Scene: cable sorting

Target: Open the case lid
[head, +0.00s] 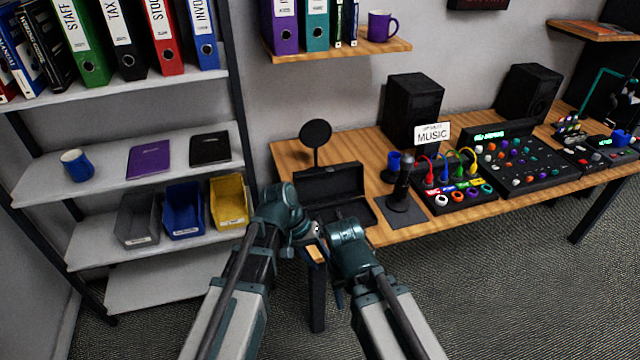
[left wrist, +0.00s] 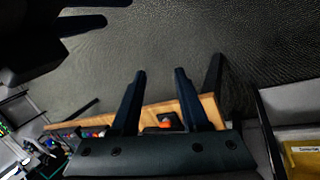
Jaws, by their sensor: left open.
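The black case (head: 372,213) sits near the front left of the wooden table in the head view. Its lid (head: 328,183) stands raised at the back, and the front part of the case is partly hidden behind my arms. My left gripper (left wrist: 161,78) is open, with its two dark fingers apart and nothing between their tips. In the head view it is low by the table's front left corner, in front of the case and mostly hidden. My right gripper (left wrist: 92,12) shows in part at the upper left of the left wrist view, its fingers apart and empty.
A round black disc on a stand (head: 315,132) is behind the case. A dark upright device (head: 403,175) stands right of it, beside a panel with coloured cables (head: 455,193). A shelf with bins (head: 183,210) is at left. Carpeted floor lies below the table.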

